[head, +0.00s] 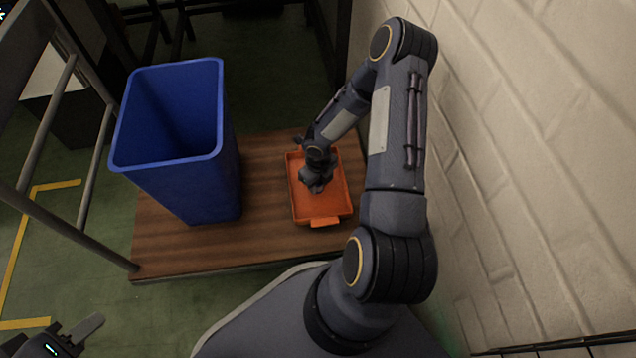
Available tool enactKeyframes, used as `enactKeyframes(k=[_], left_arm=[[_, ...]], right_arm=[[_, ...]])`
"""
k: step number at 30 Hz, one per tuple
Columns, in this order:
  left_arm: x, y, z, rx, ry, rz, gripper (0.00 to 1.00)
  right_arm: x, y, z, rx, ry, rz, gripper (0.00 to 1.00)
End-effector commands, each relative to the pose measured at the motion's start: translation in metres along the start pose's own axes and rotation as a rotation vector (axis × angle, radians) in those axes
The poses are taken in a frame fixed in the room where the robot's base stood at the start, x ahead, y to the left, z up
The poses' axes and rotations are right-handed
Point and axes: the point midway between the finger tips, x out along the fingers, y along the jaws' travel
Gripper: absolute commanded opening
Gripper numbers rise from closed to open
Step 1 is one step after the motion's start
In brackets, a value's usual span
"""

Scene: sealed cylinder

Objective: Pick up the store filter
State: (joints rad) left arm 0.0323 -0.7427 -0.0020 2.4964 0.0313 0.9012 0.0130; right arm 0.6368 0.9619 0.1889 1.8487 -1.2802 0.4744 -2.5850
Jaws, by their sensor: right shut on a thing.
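My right gripper (316,182) is over the orange tray (332,212), pointing down into it. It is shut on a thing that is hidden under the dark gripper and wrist. I cannot make out a store filter anywhere in the head view. The rest of the tray floor that shows looks empty. My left gripper (82,336) is at the bottom left corner, partly cut off by the picture edge, far from the tray. One grey finger shows, and I cannot tell whether it is open or shut.
A tall blue bin (190,185) stands left of the tray on a brown wooden platform (265,235). A white brick wall (530,130) runs close along my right arm. A metal frame (90,165) stands on the left. Bare wood lies between bin and tray.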

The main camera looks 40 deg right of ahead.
Motion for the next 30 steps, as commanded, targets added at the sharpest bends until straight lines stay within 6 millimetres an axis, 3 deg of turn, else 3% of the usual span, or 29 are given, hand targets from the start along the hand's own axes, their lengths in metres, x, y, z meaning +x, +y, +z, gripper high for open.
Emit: enactKeyframes(k=[7,15,21,30], left_arm=[[-0.018,0.008,-0.009,0.0,0.0,0.0,0.36],[-0.043,0.02,-0.022,0.0,0.0,0.0,0.36],[-0.05,0.023,-0.025,0.0,0.0,0.0,0.36],[-0.056,0.025,-0.028,0.0,0.0,0.0,0.36]], right_arm=[[-0.037,0.001,0.001,-0.001,-0.002,-0.001,0.09],[-0.098,0.053,0.005,-0.008,-0.003,0.0,0.09],[-0.113,0.103,0.009,-0.01,0.0,0.0,0.09],[-0.126,0.137,0.012,-0.001,0.0,0.0,0.09]])
